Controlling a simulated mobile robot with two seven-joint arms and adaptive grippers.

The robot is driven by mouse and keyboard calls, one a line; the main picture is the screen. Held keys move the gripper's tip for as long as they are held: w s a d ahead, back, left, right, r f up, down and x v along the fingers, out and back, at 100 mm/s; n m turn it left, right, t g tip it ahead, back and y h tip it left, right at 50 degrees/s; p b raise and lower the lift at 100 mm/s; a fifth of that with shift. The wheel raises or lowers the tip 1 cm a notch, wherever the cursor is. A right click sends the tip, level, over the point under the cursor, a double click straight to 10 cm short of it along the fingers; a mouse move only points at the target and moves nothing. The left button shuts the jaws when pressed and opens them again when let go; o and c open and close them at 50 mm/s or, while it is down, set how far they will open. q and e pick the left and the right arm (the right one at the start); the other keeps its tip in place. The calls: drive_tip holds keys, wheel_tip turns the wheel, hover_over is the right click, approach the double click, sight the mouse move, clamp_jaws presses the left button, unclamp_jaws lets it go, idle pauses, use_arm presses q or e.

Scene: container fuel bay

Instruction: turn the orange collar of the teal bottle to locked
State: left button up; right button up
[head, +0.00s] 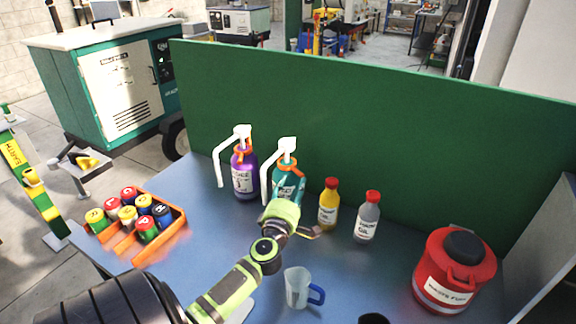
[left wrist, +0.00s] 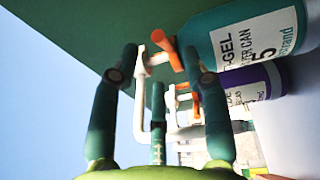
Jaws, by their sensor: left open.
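The teal bottle (head: 289,186) stands on the bench with a white pump head and long spout. Its orange collar (head: 287,159) sits at the neck below the pump head. In the left wrist view the teal bottle (left wrist: 232,42) lies sideways at upper right, its orange collar tab (left wrist: 173,53) beside the right fingertip. My left gripper (head: 292,214) is in front of the bottle and hides its lower part. In the wrist view its fingers (left wrist: 158,58) are apart, with the white spout showing between them. I cannot tell whether a finger touches the collar. My right gripper is not in view.
A purple bottle (head: 243,176) stands close left of the teal one. Yellow (head: 328,206) and grey (head: 367,220) bottles stand right. A clear jug (head: 297,287), a red can (head: 455,270) and an orange crate (head: 172,236) are around. A green panel (head: 400,130) closes the back.

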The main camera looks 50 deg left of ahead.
use_arm(q)
drive_tip(key=v, duration=0.5)
drive_tip(key=shift+s+d, duration=0.15)
drive_tip(key=shift+c, duration=0.4)
